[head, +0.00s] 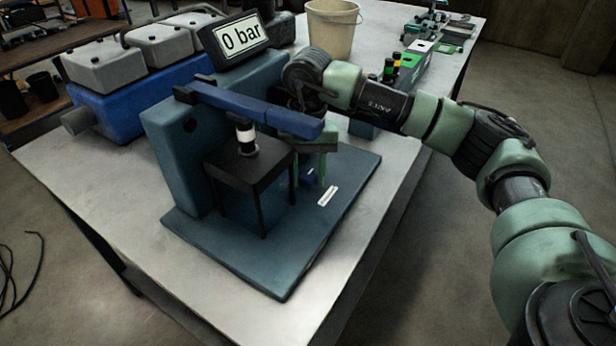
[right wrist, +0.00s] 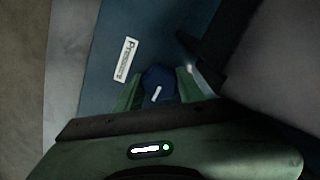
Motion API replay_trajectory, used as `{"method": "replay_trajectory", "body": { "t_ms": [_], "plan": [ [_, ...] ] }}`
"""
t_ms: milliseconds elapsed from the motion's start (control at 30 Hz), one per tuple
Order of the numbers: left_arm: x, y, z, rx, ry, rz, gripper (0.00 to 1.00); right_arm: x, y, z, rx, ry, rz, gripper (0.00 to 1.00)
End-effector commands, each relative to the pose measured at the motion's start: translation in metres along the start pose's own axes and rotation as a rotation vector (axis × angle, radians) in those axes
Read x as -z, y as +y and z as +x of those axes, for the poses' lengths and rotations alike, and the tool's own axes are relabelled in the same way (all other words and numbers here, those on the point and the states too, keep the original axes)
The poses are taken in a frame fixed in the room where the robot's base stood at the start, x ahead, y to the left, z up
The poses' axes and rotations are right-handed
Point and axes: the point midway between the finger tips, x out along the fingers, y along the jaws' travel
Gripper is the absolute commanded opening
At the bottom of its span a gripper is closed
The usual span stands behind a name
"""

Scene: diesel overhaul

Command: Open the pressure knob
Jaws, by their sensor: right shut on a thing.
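The pressure knob (right wrist: 158,84) is dark blue with a white pointer line, which tilts up to the right in the right wrist view. A bit of the knob (head: 311,178) shows in the head view, low on the blue press stand, partly hidden by my gripper. My right gripper (head: 313,172) reaches down to it from above. In the right wrist view its two green fingers (right wrist: 158,92) are on either side of the knob, shut on it. A white label reading "Pressure" (right wrist: 125,58) is beside the knob. The display (head: 241,38) reads "0 bar". My left gripper is not in view.
The blue lever (head: 255,108) and a black stand (head: 250,175) with a black-and-white part on it are close left of my gripper. The table's front right is clear.

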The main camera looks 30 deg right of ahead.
Motion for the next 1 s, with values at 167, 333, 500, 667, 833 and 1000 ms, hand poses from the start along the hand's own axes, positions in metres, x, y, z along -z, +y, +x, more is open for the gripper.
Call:
{"method": "replay_trajectory", "body": {
  "t_ms": [167, 333, 500, 667, 833, 1000],
  "plan": [
    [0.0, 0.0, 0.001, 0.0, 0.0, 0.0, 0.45, 0.0, 0.0, -0.001, 0.002, 0.001, -0.013, 0.0],
    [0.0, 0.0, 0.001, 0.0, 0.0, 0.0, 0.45, 0.0, 0.0, -0.001, 0.002, 0.001, -0.013, 0.0],
    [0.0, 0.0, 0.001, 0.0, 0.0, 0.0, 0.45, 0.0, 0.0, -0.001, 0.002, 0.001, -0.012, 0.46],
    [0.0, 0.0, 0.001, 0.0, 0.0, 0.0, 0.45, 0.0, 0.0, -0.001, 0.001, 0.001, -0.012, 0.59],
    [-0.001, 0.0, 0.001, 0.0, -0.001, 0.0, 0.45, 0.0, 0.0, -0.001, 0.0, 0.001, -0.012, 0.59],
    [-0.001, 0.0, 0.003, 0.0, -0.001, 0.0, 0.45, 0.001, -0.001, -0.012, 0.001, 0.003, -0.012, 0.59]
  ]
}}
